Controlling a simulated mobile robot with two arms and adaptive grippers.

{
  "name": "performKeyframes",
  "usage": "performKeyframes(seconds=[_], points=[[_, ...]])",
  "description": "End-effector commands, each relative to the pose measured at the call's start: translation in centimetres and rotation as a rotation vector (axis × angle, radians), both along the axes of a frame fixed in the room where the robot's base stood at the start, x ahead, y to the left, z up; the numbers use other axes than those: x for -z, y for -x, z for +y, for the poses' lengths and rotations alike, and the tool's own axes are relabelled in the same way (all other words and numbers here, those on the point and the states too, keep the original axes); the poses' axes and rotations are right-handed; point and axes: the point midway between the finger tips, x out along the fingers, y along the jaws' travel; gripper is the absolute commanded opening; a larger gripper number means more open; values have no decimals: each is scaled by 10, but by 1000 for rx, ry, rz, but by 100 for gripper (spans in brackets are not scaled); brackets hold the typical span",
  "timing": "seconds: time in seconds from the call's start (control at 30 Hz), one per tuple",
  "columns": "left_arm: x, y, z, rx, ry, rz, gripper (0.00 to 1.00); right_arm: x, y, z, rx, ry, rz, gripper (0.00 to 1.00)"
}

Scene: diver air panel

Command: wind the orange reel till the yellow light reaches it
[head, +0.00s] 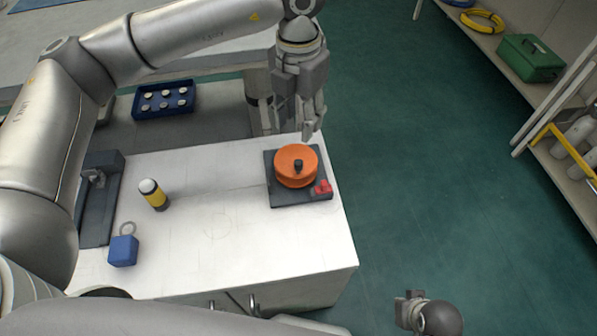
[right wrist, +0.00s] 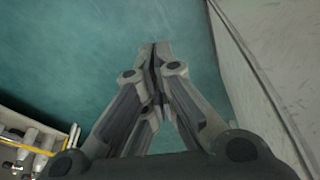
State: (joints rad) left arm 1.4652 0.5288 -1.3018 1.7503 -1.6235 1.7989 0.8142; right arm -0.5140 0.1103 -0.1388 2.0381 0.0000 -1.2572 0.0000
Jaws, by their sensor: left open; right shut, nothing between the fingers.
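The orange reel (head: 293,170) sits on a dark square base (head: 292,200) near the right edge of the white bench top. A dark knob (head: 298,165) stands on the reel's top and a red part (head: 322,187) sits at the base's front right corner. The yellow light (head: 154,196), with a white top and black band, stands on the bench to the left, well apart from the reel. My left gripper (head: 294,132) is open and points down just behind and above the reel. My right gripper (right wrist: 155,55) is shut and empty over the floor; its arm (head: 428,313) shows low right in the head view.
A blue block with a ring (head: 123,250) and a dark fixture (head: 97,200) are at the bench's left. A blue tray (head: 164,100) of round pieces lies behind. A shelf at right holds a green box (head: 530,58) and yellow coil (head: 483,20). The green floor between is clear.

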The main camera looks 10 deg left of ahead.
Motion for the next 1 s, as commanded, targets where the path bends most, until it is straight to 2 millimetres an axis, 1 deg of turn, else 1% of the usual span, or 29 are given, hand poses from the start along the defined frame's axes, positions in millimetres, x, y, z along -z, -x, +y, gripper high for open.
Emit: performKeyframes(seconds=[0.03,0.1,0.2,0.37,0.47,0.7,0.9,1.0], points=[[13,0,0,0,0,-1,41,-1,-1,0,1,-1,-9,0],[17,0,0,0,0,-1,41,-11,-1,-1,2,-1,-14,0],[21,0,0,0,0,-1,41,-20,0,-1,2,-1,-17,0],[32,0,0,0,0,1,41,-29,1,-1,3,-1,-21,0],[47,1,0,0,0,3,41,-36,2,-1,3,-1,-26,0],[94,1,0,0,0,3,41,-58,5,-2,5,-2,-38,0],[120,0,0,0,0,1,41,-71,9,-3,6,-1,-44,0],[126,0,0,0,1,0,41,-75,10,-3,7,-2,-47,0]])
